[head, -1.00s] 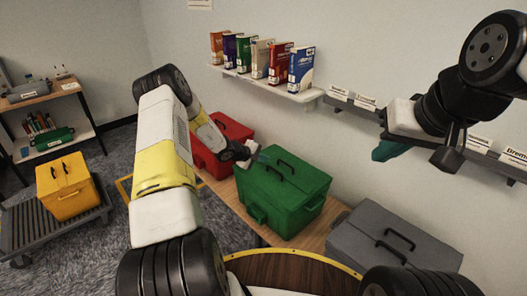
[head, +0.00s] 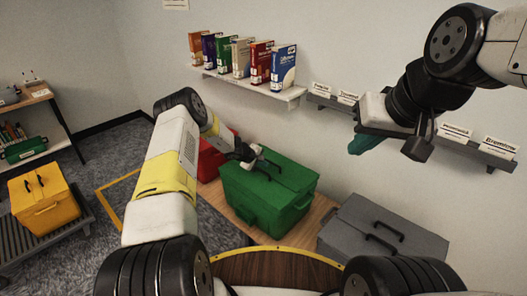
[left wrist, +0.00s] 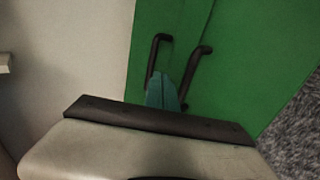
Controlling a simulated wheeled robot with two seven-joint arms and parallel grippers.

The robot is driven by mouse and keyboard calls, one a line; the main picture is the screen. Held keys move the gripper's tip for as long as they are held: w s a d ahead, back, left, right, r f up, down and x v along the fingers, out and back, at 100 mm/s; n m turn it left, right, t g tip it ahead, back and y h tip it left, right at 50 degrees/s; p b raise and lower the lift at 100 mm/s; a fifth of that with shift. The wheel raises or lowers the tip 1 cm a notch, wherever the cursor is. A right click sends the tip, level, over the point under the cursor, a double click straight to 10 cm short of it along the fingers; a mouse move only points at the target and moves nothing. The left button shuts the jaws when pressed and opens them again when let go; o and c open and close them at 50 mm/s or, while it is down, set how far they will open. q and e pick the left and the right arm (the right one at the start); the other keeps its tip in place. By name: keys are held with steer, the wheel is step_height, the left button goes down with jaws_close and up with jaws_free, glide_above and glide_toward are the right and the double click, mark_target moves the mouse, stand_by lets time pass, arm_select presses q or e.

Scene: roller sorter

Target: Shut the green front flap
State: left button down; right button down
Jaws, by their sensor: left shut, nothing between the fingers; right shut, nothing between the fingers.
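The green box (head: 262,208) stands on a wooden bench in the head view, its top made of two flaps with a dark handle each. The green front flap (head: 250,187) looks about flat; I cannot tell whether it is fully down. The green top with both handles and the seam also shows in the left wrist view (left wrist: 245,75). My left gripper (head: 254,161) is shut and empty over the lid, its teal fingertips (left wrist: 163,93) appearing between the handles; contact is unclear. My right gripper (head: 362,144) is shut and empty, raised near the wall at right.
A red box (head: 212,163) stands behind left of the green one, a grey box (head: 350,235) to its right. A wall shelf (head: 250,85) holds books; a label rail (head: 455,140) is near my right arm. A yellow box (head: 45,205) sits on a cart.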

arm_select(q)
steer(key=shift+w+d+f, duration=0.2)
steer(key=shift+w+f, duration=0.05)
steer(key=shift+f, duration=0.5)
steer(key=shift+w+d+f, duration=0.2)
steer(key=shift+w+f, duration=0.05)
steer(key=shift+f, duration=0.45)
step_height(320, 180, up, 14)
step_height(320, 180, up, 13)
steer(key=m, duration=0.3)
glide_above(269, 169)
steer(key=s, duration=0.6)
steer(key=s+r+m, duration=0.3)
steer(key=s+r, duration=1)
steer(key=r, duration=0.2)
steer(key=s+a+r+m+y, duration=0.1)
steer(key=s+a, duration=0.1)
steer(key=s, duration=0.9)
steer(key=s+a+r+m+y, duration=0.1)
steer(key=s+a+r+m, duration=0.1)
steer(key=s, duration=0.9)
steer(key=s+a+r+m+y, duration=0.1)
steer(key=s+a, duration=0.3)
steer(key=s, duration=0.7)
steer(key=shift+s+a+r+m+g, duration=0.2)
steer(key=shift+r+m+g, duration=0.25)
steer(key=shift+r, duration=0.2)
